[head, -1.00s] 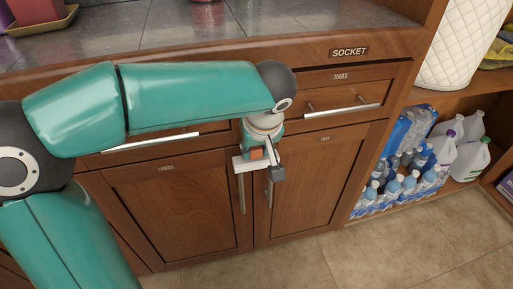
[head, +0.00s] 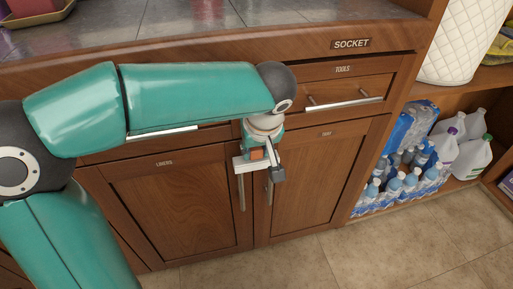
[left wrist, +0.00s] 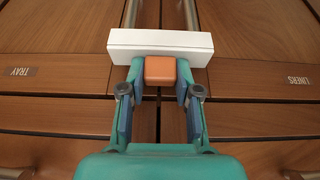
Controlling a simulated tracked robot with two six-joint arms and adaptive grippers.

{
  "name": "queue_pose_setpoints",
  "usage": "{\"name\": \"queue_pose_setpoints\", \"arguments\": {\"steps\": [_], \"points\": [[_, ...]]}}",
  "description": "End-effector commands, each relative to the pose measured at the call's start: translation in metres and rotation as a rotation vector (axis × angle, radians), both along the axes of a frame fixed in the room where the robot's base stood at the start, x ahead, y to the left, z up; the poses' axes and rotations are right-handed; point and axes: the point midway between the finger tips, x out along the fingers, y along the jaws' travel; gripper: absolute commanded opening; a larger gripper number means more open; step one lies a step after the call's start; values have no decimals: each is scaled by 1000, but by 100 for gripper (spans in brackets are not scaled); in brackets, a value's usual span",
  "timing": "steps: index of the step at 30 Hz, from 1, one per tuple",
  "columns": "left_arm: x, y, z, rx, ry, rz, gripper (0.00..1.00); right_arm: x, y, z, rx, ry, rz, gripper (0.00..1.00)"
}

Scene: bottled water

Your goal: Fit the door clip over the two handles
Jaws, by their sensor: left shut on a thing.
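The door clip is a white bar (left wrist: 160,46) with an orange block (left wrist: 160,70) on it. In the head view the white bar (head: 240,164) is at the top of the two cabinet doors. My left gripper (left wrist: 159,88) is shut on the orange block. The two vertical metal handles are side by side on the LINERS door (head: 170,200) and the TRAY door (head: 305,185). In the left wrist view the handles (left wrist: 131,14) (left wrist: 190,14) run up to the bar and pass behind it. I cannot tell whether the bar is seated around them. My right gripper is out of view.
Drawers with bar pulls (head: 343,105) sit just above the doors, below the countertop (head: 180,35). Bottled water packs (head: 405,180) and white jugs (head: 472,158) stand on the low shelf at right. The tiled floor (head: 370,255) in front is clear.

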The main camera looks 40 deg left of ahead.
Motion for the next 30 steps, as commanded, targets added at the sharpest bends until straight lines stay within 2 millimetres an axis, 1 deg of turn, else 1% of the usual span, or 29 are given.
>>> {"name": "queue_pose_setpoints", "arguments": {"steps": [18, 19, 23, 24, 30], "points": [[0, 0, -17, 0, 0, 0, 6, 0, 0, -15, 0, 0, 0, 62], [0, 0, -16, 0, 0, 0, 36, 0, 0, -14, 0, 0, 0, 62], [0, 0, -15, 0, 0, 0, 57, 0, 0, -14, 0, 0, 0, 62], [0, 0, -15, 0, 0, 0, 62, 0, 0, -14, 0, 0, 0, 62], [0, 0, -15, 0, 0, 0, 62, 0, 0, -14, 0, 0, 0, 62]]}}
